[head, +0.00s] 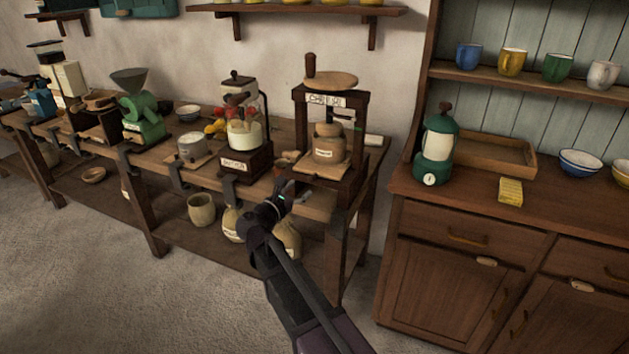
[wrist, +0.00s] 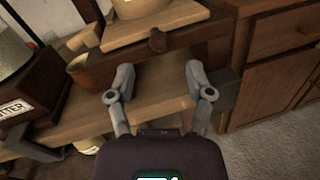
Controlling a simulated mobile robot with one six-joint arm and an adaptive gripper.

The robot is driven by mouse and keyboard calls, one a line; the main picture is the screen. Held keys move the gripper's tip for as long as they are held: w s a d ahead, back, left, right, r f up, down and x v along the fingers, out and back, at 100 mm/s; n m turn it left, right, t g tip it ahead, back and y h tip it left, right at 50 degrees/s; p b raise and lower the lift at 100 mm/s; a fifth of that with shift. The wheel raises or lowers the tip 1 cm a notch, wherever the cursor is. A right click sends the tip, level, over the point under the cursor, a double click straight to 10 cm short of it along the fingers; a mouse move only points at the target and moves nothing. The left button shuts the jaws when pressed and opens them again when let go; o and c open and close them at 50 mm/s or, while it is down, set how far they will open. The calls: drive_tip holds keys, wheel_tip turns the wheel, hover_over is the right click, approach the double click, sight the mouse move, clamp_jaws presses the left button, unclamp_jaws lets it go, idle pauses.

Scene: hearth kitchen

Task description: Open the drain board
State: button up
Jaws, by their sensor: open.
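The cheese press (head: 357,124) stands at the right end of the long workbench. A pale wooden board (head: 335,170), apparently the drain board, lies in its base under a wooden mould (head: 328,148). In the wrist view the pale board (wrist: 185,27) is at the top, with a dark round knob (wrist: 158,41) at its front. My gripper (wrist: 160,73) is open and empty, its two fingers spread over the bench top, short of the knob and apart from it. In the head view my gripper (head: 284,198) is in front of the press, low at the bench edge.
A butter churn (head: 244,132) stands left of the press, and a small brown cup (wrist: 80,72) is close left of my fingers. A brown cabinet (head: 450,265) stands to the right. The floor in front is clear.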

sight(310, 181)
drive_tip(key=shift+x, duration=3.15)
drive_tip(key=shift+d, duration=0.1)
clamp_jaws()
